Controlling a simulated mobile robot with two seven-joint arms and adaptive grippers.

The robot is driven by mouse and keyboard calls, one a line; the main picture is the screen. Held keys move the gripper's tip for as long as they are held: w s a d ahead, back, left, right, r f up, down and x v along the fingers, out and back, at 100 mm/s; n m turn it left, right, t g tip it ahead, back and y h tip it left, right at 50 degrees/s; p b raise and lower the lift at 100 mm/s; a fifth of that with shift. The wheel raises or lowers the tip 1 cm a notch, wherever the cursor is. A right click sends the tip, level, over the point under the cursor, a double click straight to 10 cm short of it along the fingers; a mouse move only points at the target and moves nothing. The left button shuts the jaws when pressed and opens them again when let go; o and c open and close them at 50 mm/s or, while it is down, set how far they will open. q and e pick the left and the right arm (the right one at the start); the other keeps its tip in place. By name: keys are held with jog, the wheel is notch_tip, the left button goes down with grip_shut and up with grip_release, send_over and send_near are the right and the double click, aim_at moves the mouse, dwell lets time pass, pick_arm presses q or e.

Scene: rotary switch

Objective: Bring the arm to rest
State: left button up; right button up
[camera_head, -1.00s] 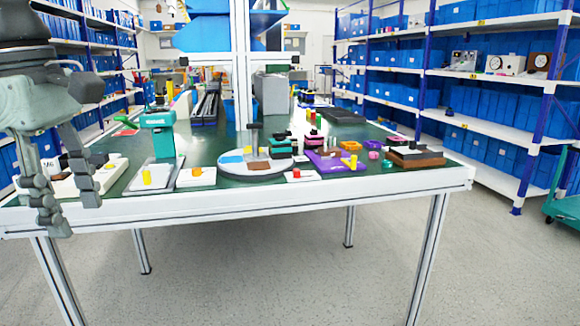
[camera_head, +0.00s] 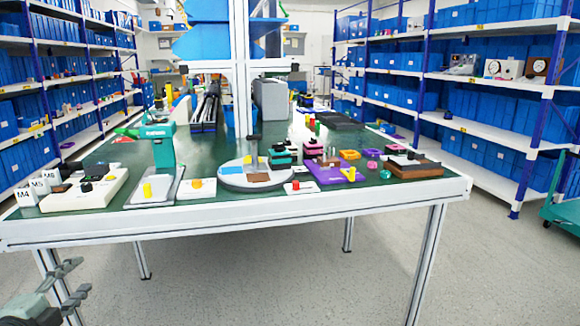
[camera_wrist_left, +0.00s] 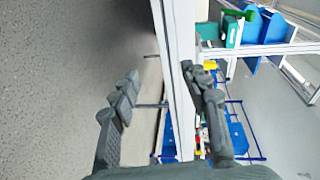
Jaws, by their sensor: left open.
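My left gripper (camera_head: 66,280) is at the lower left of the head view, low in front of the table (camera_head: 250,218) and below its top. Its fingers are spread and nothing is between them. In the left wrist view its two fingers (camera_wrist_left: 165,92) also stand apart, with the table edge (camera_wrist_left: 172,60) showing between and behind them. The white rotary switch box (camera_head: 85,192) with a black knob sits on the table's left end, apart from the gripper. My right gripper shows in neither view.
White label cards (camera_head: 30,190) stand beside the switch box. A teal press (camera_head: 162,150), a round plate (camera_head: 256,178) and a purple tray (camera_head: 330,172) are along the table's front. Blue-bin shelves (camera_head: 480,100) stand right. The floor (camera_head: 280,280) in front is clear.

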pick_arm(q)
jog(key=s+f+n+g+y, duration=0.35)
jog(key=s+f+n, duration=0.3)
jog(key=f, duration=0.55)
jog(key=s+d+f+n+g+h+p, duration=0.1)
jog(key=s+d+f+n+g+h, duration=0.2)
jog(key=s+d+f+n+g, duration=0.5)
jog(key=s+d+f+g, duration=0.1)
jog(key=s+d+f, duration=0.8)
jog(key=s, duration=0.1)
jog(key=shift+d+f+g, duration=0.25)
jog(key=shift+d+g, duration=0.05)
jog(key=shift+g, duration=0.05)
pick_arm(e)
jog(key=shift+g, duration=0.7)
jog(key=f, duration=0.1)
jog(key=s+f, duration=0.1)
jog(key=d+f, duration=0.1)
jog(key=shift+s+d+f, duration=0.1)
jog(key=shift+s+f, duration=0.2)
pick_arm(q)
jog(key=shift+a+h, duration=0.1)
jog(key=shift+h, duration=0.15)
